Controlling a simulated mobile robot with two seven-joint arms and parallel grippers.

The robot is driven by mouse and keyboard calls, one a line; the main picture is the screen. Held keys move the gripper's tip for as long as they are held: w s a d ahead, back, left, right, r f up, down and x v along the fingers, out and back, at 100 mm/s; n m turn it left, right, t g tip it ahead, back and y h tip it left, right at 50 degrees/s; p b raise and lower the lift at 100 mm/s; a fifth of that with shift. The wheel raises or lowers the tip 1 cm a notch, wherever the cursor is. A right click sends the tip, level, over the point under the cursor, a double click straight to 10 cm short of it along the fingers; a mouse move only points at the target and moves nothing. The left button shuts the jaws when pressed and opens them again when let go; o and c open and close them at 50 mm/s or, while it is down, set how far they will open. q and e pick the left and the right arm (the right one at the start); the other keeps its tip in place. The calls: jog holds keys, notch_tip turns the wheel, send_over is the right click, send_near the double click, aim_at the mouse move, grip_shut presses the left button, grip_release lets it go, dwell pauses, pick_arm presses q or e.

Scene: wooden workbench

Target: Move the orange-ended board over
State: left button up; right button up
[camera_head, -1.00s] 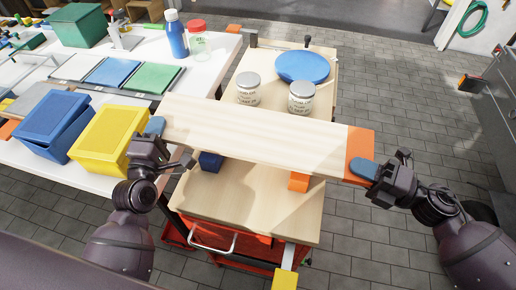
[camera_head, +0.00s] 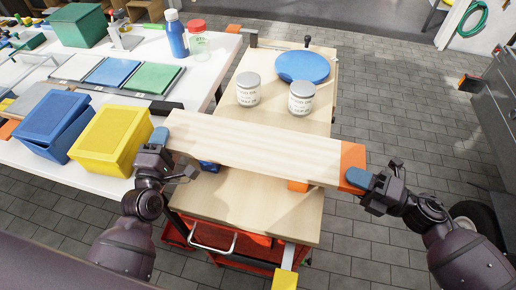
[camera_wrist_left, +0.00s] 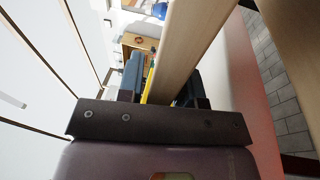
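The long pale wooden board (camera_head: 250,145) has an orange right end (camera_head: 353,166) and spans over the small worktop, roughly level. My left gripper (camera_head: 160,136) is shut on its left end; in the left wrist view the board (camera_wrist_left: 188,45) runs between the two fingers (camera_wrist_left: 160,88). My right gripper (camera_head: 360,178) is at the orange end with a blue fingertip on top, and appears shut on it; its lower finger is hidden. A blue block (camera_head: 209,167) and an orange block (camera_head: 298,186) show partly under the board's near edge. I cannot tell whether the board touches them.
Two lidded jars (camera_head: 248,89) (camera_head: 302,98) and a blue disc (camera_head: 302,66) stand behind the board on the worktop (camera_head: 250,215). A yellow bin (camera_head: 108,140) and a blue bin (camera_head: 55,125) are close to my left gripper on the white table. The worktop's front is clear.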

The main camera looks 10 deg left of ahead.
pick_arm(q)
jog(key=shift+o, duration=1)
jog(key=shift+r, duration=0.1)
pick_arm(e)
jog(key=shift+o, duration=1)
pick_arm(q)
jog(key=o, duration=0.8)
notch_tip(320, 180, up, 10)
jog(key=shift+r, duration=0.1)
pick_arm(e)
jog(key=o, duration=0.8)
